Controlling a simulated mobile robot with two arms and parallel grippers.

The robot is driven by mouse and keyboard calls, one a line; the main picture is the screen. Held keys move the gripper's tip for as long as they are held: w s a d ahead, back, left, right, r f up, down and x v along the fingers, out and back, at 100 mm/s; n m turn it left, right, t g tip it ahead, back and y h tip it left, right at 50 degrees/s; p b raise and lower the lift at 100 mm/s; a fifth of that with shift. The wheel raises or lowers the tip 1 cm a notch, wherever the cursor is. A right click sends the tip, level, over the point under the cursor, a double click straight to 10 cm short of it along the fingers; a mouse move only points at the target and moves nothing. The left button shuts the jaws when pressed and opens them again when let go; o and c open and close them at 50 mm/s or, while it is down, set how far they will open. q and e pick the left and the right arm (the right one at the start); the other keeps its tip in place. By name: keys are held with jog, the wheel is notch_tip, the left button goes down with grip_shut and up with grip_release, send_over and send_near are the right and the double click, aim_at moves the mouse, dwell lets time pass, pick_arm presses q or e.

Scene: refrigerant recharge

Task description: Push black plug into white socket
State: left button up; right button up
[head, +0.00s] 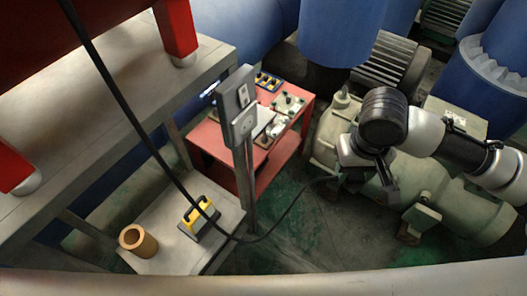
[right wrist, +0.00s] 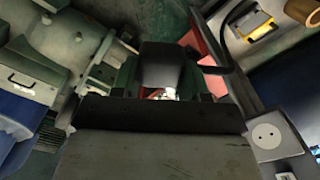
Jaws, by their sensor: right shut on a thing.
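My right gripper (head: 366,178) is shut on the black plug (right wrist: 162,66), in the right part of the head view. The plug's black cable runs left from the gripper and sags toward the floor. The gripper hides much of the plug in the head view. The white socket (head: 244,123) is on a grey box on an upright post, left of the gripper and clearly apart from it. The socket's round face also shows at the lower right of the right wrist view (right wrist: 265,137). My left gripper is not in view.
A red cart (head: 219,151) with small devices stands behind the post. A low grey table (head: 165,210) holds a yellow-black device (head: 198,217) and a copper-coloured ring (head: 138,241). Green-grey machinery (head: 440,205) stands beneath my right arm. Open floor lies between post and gripper.

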jog(key=shift+w+d+f, duration=0.1)
jog(key=shift+w+d, duration=0.15)
jog(key=a+f+y+b, duration=0.1)
jog(key=a+f+y, duration=0.15)
jog(key=a, duration=0.55)
jog(key=m+t+y+b, duration=0.2)
jog(key=m+t+y, duration=0.5)
jog(key=t+y, duration=0.45)
send_near(250, 122)
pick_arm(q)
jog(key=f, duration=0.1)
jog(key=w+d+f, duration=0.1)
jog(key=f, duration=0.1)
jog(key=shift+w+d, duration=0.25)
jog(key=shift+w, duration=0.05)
pick_arm(e)
jog(key=shift+w+g+y, duration=0.3)
jog(key=shift+g, duration=0.15)
jog(key=shift+w+r, duration=0.1)
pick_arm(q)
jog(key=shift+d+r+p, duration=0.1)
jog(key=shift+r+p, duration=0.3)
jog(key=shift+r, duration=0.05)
pick_arm(e)
jog(key=shift+x, duration=2.85)
